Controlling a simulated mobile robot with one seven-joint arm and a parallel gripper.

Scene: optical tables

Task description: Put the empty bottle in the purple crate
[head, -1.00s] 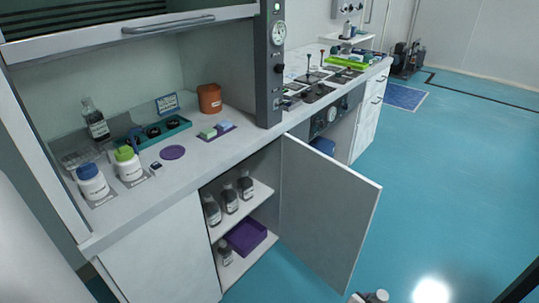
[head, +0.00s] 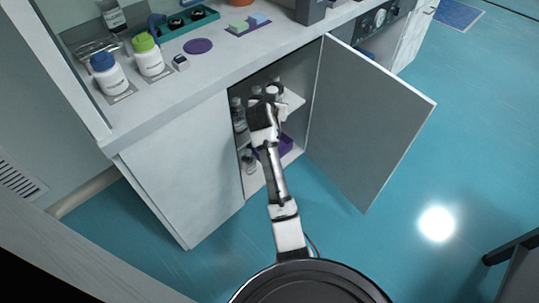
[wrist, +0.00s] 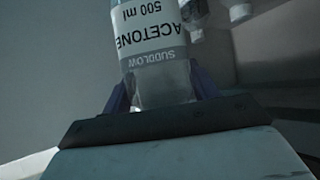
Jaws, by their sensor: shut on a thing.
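The purple crate (head: 286,146) sits on the lower shelf of the open cabinet, partly hidden behind my arm. My gripper (head: 265,108) reaches into the cabinet at upper-shelf height. In the wrist view its two blue fingers (wrist: 162,92) are shut on a clear bottle (wrist: 154,38) labelled "ACETONE 500 ml". Its lower body below the label looks clear, but I cannot tell for sure whether it is empty. The head view does not clearly show the bottle in the grip. Another bottle (head: 238,114) stands at the left of the upper shelf.
A small bottle (head: 248,160) stands on the lower shelf, left of the crate. The cabinet door (head: 368,125) stands open on the right. The counter (head: 185,92) above holds white bottles and a teal tray (head: 190,22). The floor in front is clear.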

